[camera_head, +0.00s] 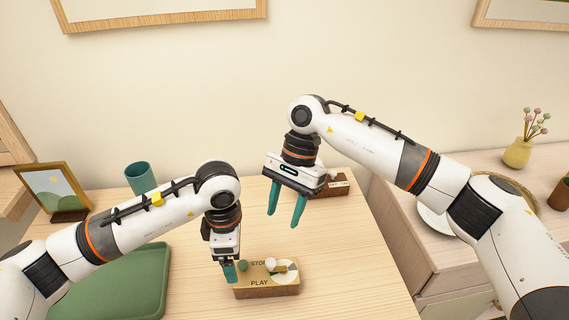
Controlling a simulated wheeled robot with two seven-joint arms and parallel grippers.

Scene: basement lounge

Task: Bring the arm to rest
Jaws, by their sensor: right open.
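My right gripper (284,219) hangs above the wooden table (340,245), its teal fingers apart with nothing between them. The box has a green knob (243,265) and a pale round dial (287,270) on top. Both arms are bent over the table.
A green tray (110,285) lies at the left, partly under my left arm. A teal cup (140,178) and a picture frame (55,192) stand behind it. A brown block (338,187) is behind my right gripper. A side cabinet at right bears a yellow vase (518,152) and a plate (434,220).

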